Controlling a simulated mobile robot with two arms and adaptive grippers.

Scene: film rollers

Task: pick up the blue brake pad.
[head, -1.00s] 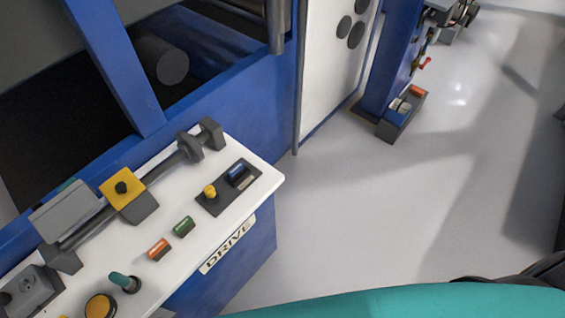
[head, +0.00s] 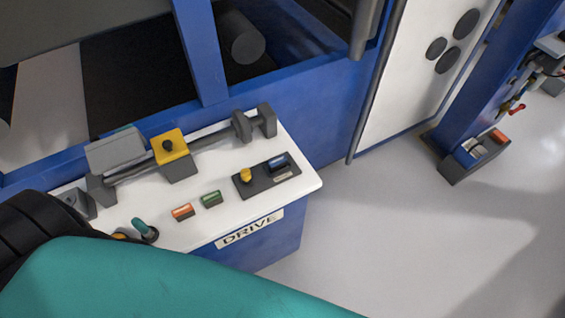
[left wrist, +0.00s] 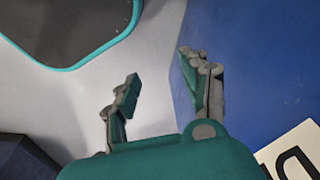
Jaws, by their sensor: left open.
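The blue brake pad (head: 278,162) sits in a dark tray (head: 259,186) near the right end of the white console top in the head view. The brake pad is not visible in that view. My left gripper is not visible in the head view. My right gripper shows in neither view.
An orange pad (head: 182,211) and a green pad (head: 211,198) lie on the console (head: 305,183). A yellow block (head: 170,146) sits on a bar behind them. Another small tray (head: 470,165) stands by a blue post at right. Floor right of the console is clear.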

